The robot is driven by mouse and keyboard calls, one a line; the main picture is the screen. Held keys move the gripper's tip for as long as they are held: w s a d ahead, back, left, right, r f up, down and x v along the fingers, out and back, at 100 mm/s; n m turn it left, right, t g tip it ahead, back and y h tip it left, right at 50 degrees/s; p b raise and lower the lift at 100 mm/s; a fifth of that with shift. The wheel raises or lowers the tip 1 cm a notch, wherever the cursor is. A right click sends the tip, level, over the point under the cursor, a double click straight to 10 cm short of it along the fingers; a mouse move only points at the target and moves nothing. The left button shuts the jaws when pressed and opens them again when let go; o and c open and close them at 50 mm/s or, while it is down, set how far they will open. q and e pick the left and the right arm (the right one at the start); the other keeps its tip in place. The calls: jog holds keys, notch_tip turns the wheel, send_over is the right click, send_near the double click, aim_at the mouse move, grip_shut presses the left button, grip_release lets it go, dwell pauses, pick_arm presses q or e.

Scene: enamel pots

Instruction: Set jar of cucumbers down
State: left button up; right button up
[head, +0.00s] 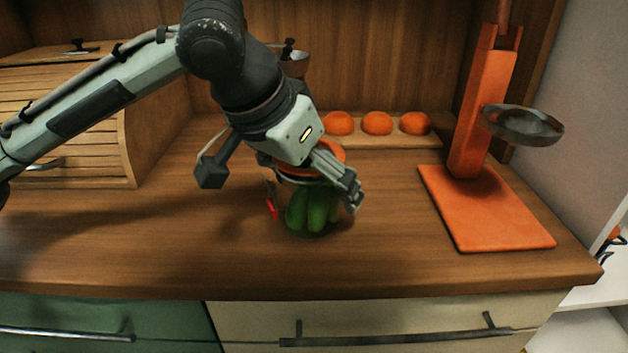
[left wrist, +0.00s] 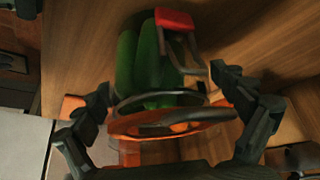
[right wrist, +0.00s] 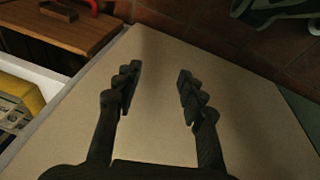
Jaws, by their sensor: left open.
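The jar of cucumbers (head: 311,207) stands upright on the wooden counter (head: 180,235), a glass jar with green cucumbers, an orange lid and a wire clasp with a red tab (head: 272,209). In the left wrist view the jar (left wrist: 150,60) lies between the fingers, its orange lid (left wrist: 170,122) nearest the camera. My left gripper (head: 318,180) is around the top of the jar, open, with gaps beside the lid in the left wrist view. My right gripper (right wrist: 157,90) is open and empty above a pale flat surface, seen only in the right wrist view.
An orange base with an upright post (head: 482,110) and a metal pan (head: 522,124) stands to the right. Several orange round things (head: 377,123) sit on a low board behind the jar. A slatted wooden box (head: 70,130) is at the left. The counter's front left is clear.

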pick_arm(q)
jog(key=shift+r, duration=0.35)
jog(key=v, duration=0.4)
jog(key=shift+s+a+r, duration=0.1)
jog(key=shift+r, duration=0.25)
jog(key=v, duration=0.7)
jog(key=shift+p, duration=0.45)
pick_arm(e)
jog(key=f, duration=0.1)
jog(key=s+f, duration=0.1)
jog(key=f, duration=0.1)
jog(key=shift+s+d+f, duration=0.15)
jog(key=shift+s, duration=0.15)
pick_arm(q)
jog(key=shift+f, duration=0.15)
pick_arm(e)
jog(key=shift+w+d, duration=0.1)
jog(key=shift+d, duration=0.05)
